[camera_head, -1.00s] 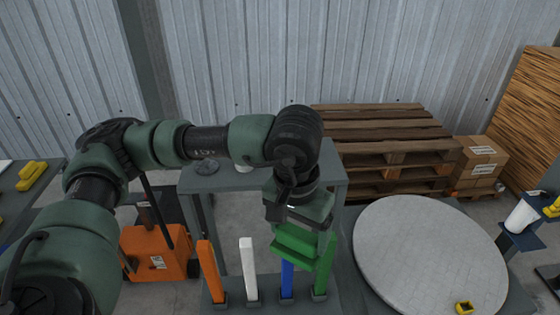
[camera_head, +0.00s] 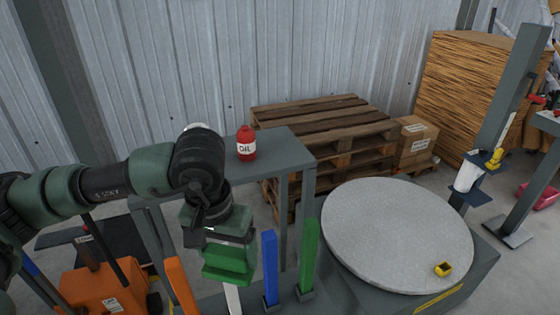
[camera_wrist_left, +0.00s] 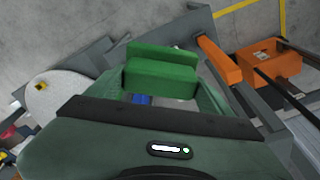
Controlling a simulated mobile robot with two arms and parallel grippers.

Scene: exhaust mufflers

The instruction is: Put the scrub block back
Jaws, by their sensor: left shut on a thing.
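The green scrub block (camera_head: 228,270) is held in my left gripper (camera_head: 228,248). In the left wrist view the block (camera_wrist_left: 160,72) sits between the two fingers. Below it stands a rack of upright coloured bars: an orange bar (camera_head: 182,287), a white bar (camera_head: 233,298), a blue bar (camera_head: 270,268) and a green bar (camera_head: 308,255). The gripper and block are in front of the white bar's upper part in the head view and hide it. Whether the block touches a bar cannot be told. My right gripper is not in view.
A red oil bottle (camera_head: 246,143) stands on a grey table (camera_head: 280,148) behind the arm. A round grey disc (camera_head: 395,235) with a small yellow piece (camera_head: 443,269) lies to the right. Wooden pallets (camera_head: 325,125) and cardboard boxes (camera_head: 415,140) are behind.

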